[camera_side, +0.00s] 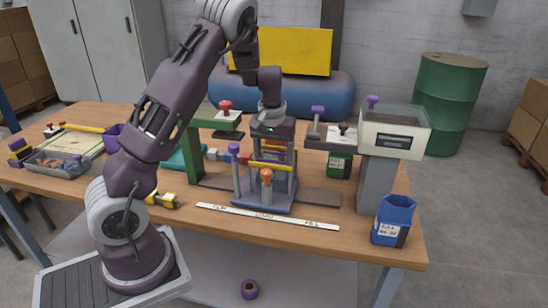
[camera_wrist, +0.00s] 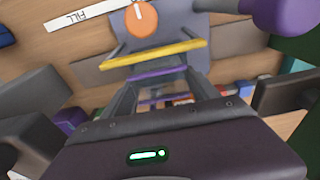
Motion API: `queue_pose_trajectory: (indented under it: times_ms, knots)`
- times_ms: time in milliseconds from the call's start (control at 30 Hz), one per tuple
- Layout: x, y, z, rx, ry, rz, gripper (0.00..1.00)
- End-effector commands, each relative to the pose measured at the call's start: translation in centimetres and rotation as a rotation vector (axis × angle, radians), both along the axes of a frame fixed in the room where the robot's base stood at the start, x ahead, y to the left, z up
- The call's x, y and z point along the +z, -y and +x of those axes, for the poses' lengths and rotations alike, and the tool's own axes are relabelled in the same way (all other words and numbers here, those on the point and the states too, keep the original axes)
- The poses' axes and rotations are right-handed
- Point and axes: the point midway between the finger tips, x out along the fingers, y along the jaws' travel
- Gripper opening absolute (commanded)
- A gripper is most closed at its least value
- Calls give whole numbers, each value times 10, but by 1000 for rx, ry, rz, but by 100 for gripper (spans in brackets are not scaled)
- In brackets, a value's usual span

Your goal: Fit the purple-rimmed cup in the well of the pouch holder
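The pouch holder (camera_side: 264,200) is a blue-grey stand in the middle of the table, with a yellow bar (camera_side: 270,165) across it and an orange knob in front. In the wrist view the yellow bar (camera_wrist: 155,53) lies across the frame. My gripper (camera_side: 272,150) points down over the holder. Two grey uprights, seemingly my fingers, stand apart in the wrist view. A purple strip (camera_wrist: 157,74), possibly the cup's rim, spans between their far ends. The cup's body and the well are hidden, so I cannot tell whether the fingers grip it.
A green post (camera_side: 194,155) stands left of the holder and a white-topped hopper (camera_side: 395,142) right. A blue bin (camera_side: 393,222) stands at the right front. A white labelled strip (camera_side: 267,216) lies along the front; bare table lies nearby.

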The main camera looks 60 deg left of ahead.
Motion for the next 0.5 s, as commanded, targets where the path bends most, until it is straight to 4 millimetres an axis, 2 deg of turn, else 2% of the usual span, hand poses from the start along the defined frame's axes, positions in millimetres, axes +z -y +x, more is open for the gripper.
queue_pose_trajectory:
  times_ms: [33,100,133,400,500]
  knots:
    - [0,0,0,0,0,0,78]
    - [0,0,0,0,0,0,92]
    - [0,0,0,0,0,0,94]
    - [1,0,0,0,1,1,94]
    - [14,1,0,-1,5,1,94]
